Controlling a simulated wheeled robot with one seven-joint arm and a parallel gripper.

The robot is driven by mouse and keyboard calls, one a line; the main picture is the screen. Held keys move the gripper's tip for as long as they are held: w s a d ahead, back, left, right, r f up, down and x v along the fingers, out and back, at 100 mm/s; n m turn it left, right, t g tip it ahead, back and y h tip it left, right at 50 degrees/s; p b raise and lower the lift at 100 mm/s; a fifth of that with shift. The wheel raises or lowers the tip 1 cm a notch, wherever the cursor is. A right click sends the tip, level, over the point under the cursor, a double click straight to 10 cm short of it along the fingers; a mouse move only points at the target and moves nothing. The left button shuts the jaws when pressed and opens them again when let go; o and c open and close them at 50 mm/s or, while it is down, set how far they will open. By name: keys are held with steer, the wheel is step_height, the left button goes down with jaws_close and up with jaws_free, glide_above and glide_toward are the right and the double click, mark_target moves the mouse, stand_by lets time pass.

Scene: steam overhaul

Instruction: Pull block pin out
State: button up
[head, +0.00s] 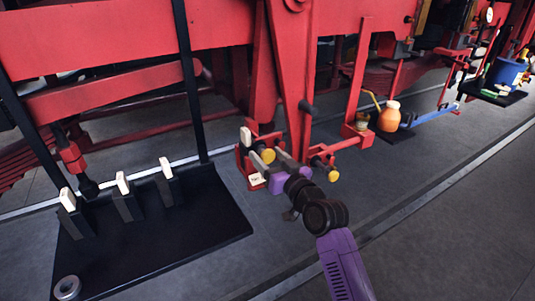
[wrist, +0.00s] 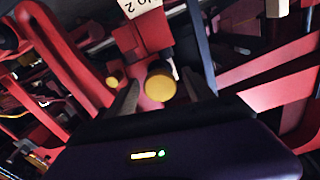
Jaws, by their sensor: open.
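A yellow round pin head (wrist: 160,88) shows in the wrist view, set in a red bracket between my two fingers. I take it for the block pin. It seems to be the yellow head (head: 267,155) at the red bracket in the head view. My gripper (head: 266,168) is open, its fingers pointing at this bracket. In the wrist view my gripper (wrist: 162,79) has one finger on each side of the yellow head, with no clear contact. The pin's shaft is hidden. A white tag (wrist: 143,5) with dark marks sits above the head.
Another yellow knob (head: 333,176) sits right of my gripper on a red bracket. A black stand (head: 215,218) with several white-topped levers is at the left. An orange jug (head: 389,117) and a blue bucket (head: 505,73) stand further right. The grey floor in front is clear.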

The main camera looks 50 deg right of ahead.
steer(key=shift+w, duration=0.2)
steer(key=shift+c, duration=0.2)
jaws_close()
steer(key=shift+b+v, duration=0.35)
steer(key=shift+v, duration=1.7)
steer(key=shift+s, duration=0.4)
steer(key=shift+o, duration=0.2)
jaws_free()
steer(key=shift+a, duration=0.1)
steer(key=shift+s, duration=0.1)
